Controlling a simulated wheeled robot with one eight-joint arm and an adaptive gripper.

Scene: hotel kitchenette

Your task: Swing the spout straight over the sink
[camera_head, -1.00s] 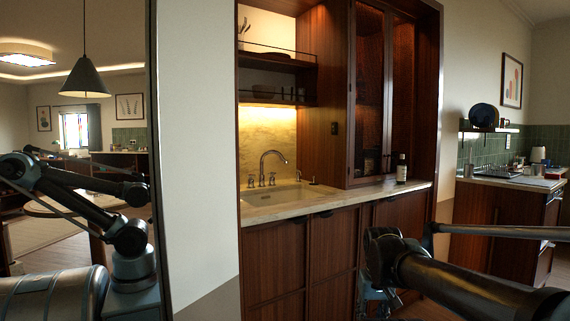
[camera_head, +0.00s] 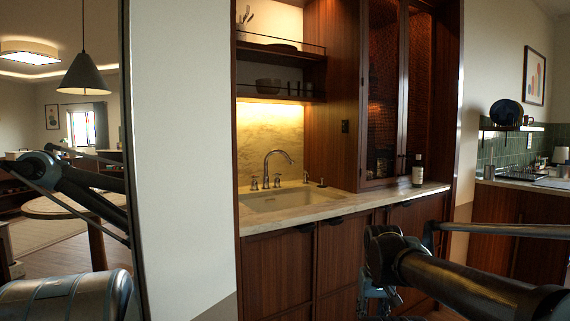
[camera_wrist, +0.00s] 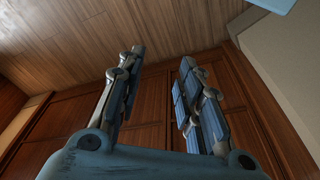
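The spout (camera_head: 277,155) is a curved metal gooseneck behind the sink in the head view. Its tip points to the right and slightly forward, with handles on either side of its base. The sink (camera_head: 282,201) is a pale basin set in the stone counter. My gripper (camera_wrist: 160,62) is open and empty in the wrist view, its two fingers apart, facing wood panelling. In the head view my gripper (camera_head: 376,300) hangs low before the cabinets, right of and below the sink, apart from the spout. It is partly hidden by my arm.
Open shelves (camera_head: 280,92) hang above the sink, with a tall cabinet (camera_head: 384,100) to the right. A white wall (camera_head: 180,140) and a mirror edge stand left. Another counter is at far right.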

